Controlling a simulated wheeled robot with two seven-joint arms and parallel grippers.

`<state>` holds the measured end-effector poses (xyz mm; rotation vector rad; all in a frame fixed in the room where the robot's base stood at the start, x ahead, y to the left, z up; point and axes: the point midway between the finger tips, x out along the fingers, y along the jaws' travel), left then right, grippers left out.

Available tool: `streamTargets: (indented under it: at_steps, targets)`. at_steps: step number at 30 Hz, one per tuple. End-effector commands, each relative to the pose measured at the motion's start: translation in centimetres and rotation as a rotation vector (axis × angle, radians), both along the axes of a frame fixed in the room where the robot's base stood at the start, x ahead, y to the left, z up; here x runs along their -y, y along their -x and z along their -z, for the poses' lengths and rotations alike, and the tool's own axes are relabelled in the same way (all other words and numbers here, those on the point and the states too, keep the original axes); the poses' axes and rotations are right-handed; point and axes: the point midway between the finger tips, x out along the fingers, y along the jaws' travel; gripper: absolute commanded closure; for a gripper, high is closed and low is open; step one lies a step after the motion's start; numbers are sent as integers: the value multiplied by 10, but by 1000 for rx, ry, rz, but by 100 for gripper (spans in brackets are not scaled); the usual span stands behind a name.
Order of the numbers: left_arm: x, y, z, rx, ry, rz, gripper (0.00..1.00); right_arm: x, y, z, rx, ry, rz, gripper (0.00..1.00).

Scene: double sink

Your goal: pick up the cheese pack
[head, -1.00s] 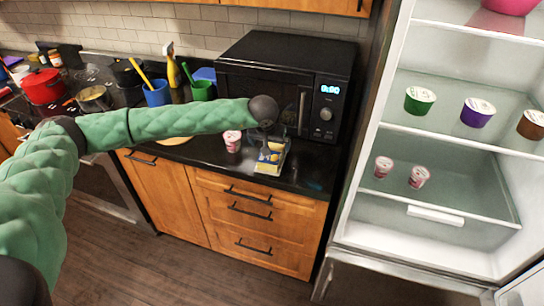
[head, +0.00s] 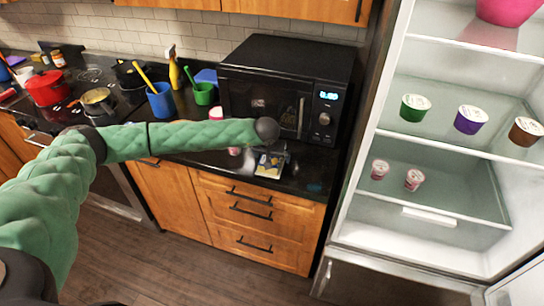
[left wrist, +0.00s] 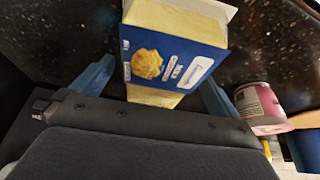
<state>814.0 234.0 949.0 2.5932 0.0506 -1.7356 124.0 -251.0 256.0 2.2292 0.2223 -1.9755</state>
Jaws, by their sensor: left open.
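The cheese pack (head: 267,166), a blue and yellow box, is on the dark counter in front of the microwave. In the left wrist view the cheese pack (left wrist: 172,58) shows its blue face with a yellow picture and lies between the two blue fingers. My left gripper (head: 274,153) is right above the pack in the head view, partly hiding it. In the left wrist view the left gripper (left wrist: 155,78) is open, with a finger on each side of the pack. I cannot tell whether the fingers touch it. My right gripper is not in view.
A pink and white cup (left wrist: 258,102) stands close beside the right finger; in the head view my arm partly hides it. The black microwave (head: 290,85) stands behind the pack. The open fridge (head: 350,215) is to the right. Blue and green cups (head: 160,102) are at left.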

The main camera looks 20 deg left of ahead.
Motion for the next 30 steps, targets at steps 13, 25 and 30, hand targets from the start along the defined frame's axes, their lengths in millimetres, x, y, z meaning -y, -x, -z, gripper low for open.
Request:
streamTargets:
  at_steps: [13, 25, 30]
  targets:
    - [0, -2, 4, 1, 1, 0, 16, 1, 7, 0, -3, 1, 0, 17]
    - [0, -2, 3, 2, 1, 0, 52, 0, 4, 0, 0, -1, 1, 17]
    - [0, -3, 0, 3, 1, 0, 52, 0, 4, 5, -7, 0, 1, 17]
